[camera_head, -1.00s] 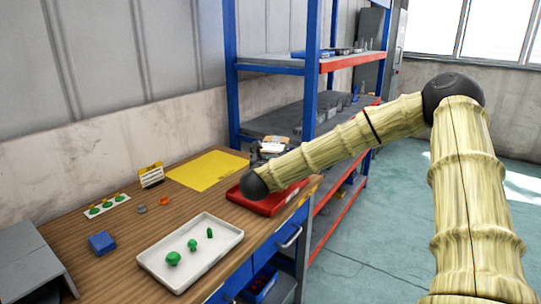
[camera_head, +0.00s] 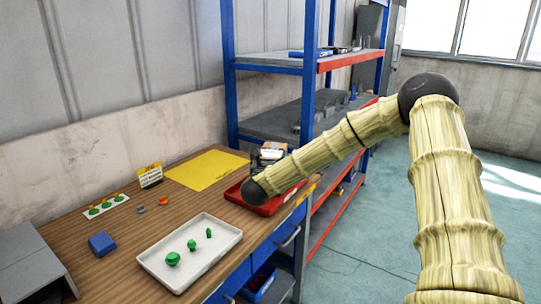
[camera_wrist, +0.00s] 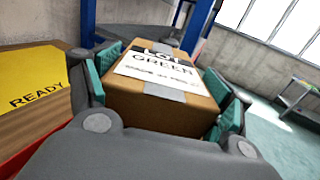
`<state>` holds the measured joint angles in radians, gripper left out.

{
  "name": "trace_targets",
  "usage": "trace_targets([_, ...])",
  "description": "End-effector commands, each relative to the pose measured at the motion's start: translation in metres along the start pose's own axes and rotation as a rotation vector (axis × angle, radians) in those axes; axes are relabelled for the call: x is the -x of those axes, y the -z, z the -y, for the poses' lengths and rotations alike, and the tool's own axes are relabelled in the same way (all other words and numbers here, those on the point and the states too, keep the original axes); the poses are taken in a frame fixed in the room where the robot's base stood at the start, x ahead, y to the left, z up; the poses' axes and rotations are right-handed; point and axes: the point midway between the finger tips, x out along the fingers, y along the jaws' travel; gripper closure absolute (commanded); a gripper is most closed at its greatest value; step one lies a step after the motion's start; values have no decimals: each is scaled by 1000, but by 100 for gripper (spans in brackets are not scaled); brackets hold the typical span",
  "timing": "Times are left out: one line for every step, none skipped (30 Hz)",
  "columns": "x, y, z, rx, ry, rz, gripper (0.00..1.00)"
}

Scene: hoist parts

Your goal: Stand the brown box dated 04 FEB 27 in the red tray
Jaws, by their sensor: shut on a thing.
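My gripper (camera_wrist: 168,72) is shut on a brown box (camera_wrist: 150,104) in the wrist view, with teal pads on its two sides. In the head view the box and gripper show only partly, behind my arm, above the far part of the red tray (camera_head: 236,196). The tray sits at the table's right edge, partly hidden by my arm. Whether the box touches the tray cannot be told.
A yellow mat (camera_head: 205,169) marked READY lies left of the tray. A white tray (camera_head: 150,262) with green parts is nearer. A small yellow-and-black sign (camera_head: 151,175), a blue block (camera_head: 102,243) and blue shelving (camera_head: 310,75) stand around.

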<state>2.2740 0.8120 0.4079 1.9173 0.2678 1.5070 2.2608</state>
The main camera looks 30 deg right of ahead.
Motion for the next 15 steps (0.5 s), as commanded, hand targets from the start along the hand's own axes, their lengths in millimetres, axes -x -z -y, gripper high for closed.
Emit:
trace_targets([0, -3, -1, -2, 0, 4, 91])
trace_targets([0, -3, -1, -2, 0, 4, 91])
trace_targets([0, -3, -1, -2, 0, 4, 91])
trace_targets([0, -2, -1, -2, 0, 4, 91])
trace_targets([0, -1, -1, -2, 0, 4, 91])
trace_targets([0, -1, -1, -2, 0, 4, 91])
trace_targets([0, 1, 0, 0, 0, 0, 15])
trace_targets([0, 1, 0, 0, 0, 0, 9])
trace_targets([0, 1, 0, 0, 0, 0, 2])
trace_targets([0, 1, 0, 0, 0, 0, 0])
trace_targets([0, 1, 0, 0, 0, 0, 0])
trace_targets([0, 1, 0, 0, 0, 0, 0])
trace_targets([0, 1, 0, 0, 0, 0, 0])
trace_targets([0, 1, 0, 0, 0, 0, 0])
trace_targets([0, 1, 0, 0, 0, 0, 0])
